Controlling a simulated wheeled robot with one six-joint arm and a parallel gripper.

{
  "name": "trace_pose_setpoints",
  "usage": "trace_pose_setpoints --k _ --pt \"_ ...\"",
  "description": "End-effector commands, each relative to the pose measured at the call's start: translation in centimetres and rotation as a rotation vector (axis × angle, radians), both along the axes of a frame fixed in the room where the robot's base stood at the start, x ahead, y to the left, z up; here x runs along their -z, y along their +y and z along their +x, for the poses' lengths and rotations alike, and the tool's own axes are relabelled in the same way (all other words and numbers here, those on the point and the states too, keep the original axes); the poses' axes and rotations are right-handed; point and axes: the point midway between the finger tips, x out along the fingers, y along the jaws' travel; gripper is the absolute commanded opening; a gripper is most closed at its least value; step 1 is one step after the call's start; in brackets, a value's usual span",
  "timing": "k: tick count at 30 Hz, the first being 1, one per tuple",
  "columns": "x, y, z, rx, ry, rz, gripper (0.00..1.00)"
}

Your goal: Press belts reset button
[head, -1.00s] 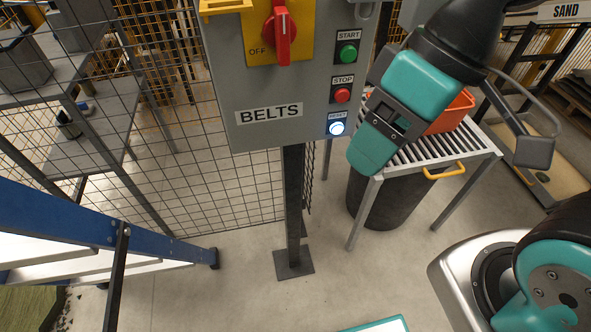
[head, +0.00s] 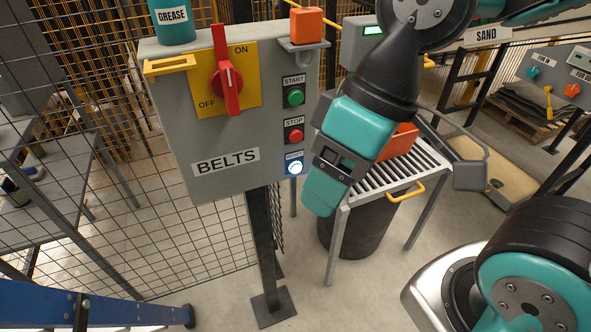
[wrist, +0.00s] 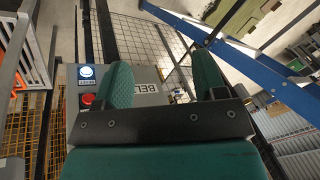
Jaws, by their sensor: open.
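The grey BELTS box (head: 235,125) stands on a dark post. Its reset button (head: 294,168) is a lit white-blue disc in a blue plate, low on the right of the front, below the red STOP and green START buttons. The reset button also shows in the wrist view (wrist: 87,72), to the left of my fingers. My gripper (head: 325,190) is just right of the button in the head view, apart from it as far as I can tell. In the wrist view my gripper (wrist: 165,80) is open, with nothing between its two teal fingers.
A red rotary switch (head: 228,85), a yellow hasp (head: 170,66), a GREASE can (head: 172,22) and an orange block (head: 305,25) are on the box. A roller table (head: 400,170) stands right of it. A blue ladder (head: 100,312) is at lower left.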

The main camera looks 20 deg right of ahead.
Motion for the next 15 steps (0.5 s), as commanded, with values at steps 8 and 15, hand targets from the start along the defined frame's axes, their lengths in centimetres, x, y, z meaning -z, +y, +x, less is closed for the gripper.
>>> trace_pose_setpoints --k 8,15 --pt "0.0 0.0 0.0 0.0 0.0 0.0 0.39" --pt "0.0 0.0 0.0 0.0 0.0 0.0 0.0"
